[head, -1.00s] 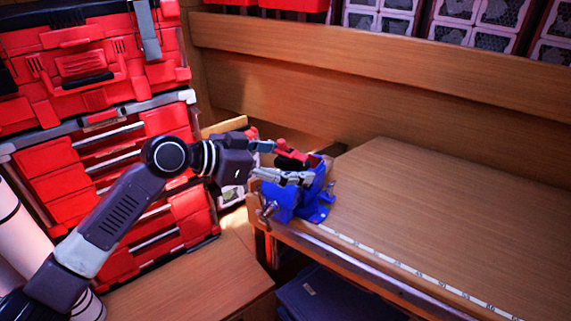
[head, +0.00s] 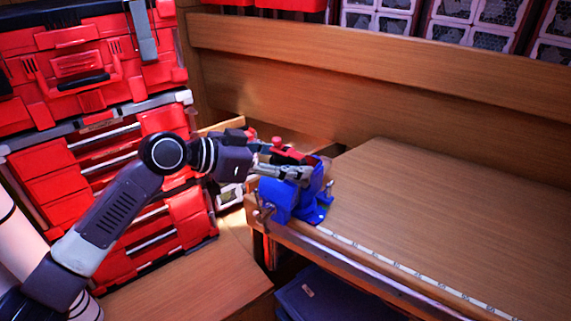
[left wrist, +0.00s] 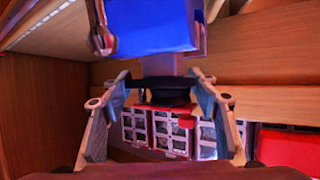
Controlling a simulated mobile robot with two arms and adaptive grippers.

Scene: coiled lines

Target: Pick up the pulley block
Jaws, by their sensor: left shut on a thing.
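The pulley block (head: 287,152) shows in the head view as a small red piece at the top of the blue vise (head: 290,200), partly hidden by my fingers. My left gripper (head: 294,164) reaches in from the left and is shut on it. In the left wrist view, a dark round part (left wrist: 166,88) sits between the two fingers of my left gripper (left wrist: 162,80), just below the blue vise (left wrist: 160,28) in the picture. I cannot tell whether the block still touches the vise. My right gripper is not in view.
The vise stands at the left end of a wooden workbench (head: 450,220), whose top is otherwise clear. A red tool chest (head: 60,180) stands behind my left arm. A dark blue box (head: 335,297) sits below the bench. A wooden wall board (head: 380,60) runs behind.

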